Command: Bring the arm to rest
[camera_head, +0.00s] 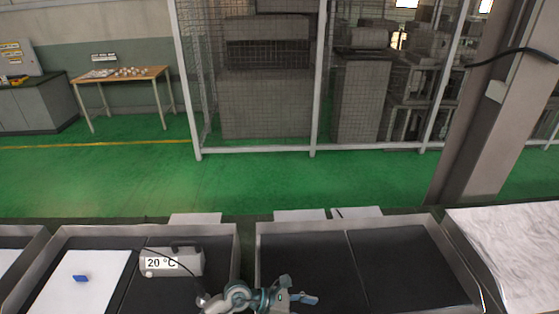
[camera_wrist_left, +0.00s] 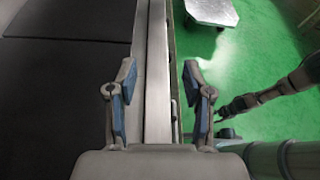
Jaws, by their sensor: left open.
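My left gripper (camera_head: 304,299) is at the bottom middle of the head view, near the front of the right black-floored tray, pointing right. In the left wrist view my left gripper (camera_wrist_left: 158,100) shows two blue-padded fingers spread wide with nothing held between them. The pale tray rim (camera_wrist_left: 157,75) runs behind the gap between the fingers. Part of my right arm shows at the right of the left wrist view, with what looks like its gripper (camera_wrist_left: 228,118), small and dark; its fingers are unclear.
A grey box with a "20 °C" display (camera_head: 172,262) and a cable stands in the left tray (camera_head: 236,250). A blue piece (camera_head: 81,278) lies on a white sheet (camera_head: 95,290). The right tray's black floor (camera_head: 400,270) looks empty. A crumpled white sheet (camera_head: 515,250) is at far right.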

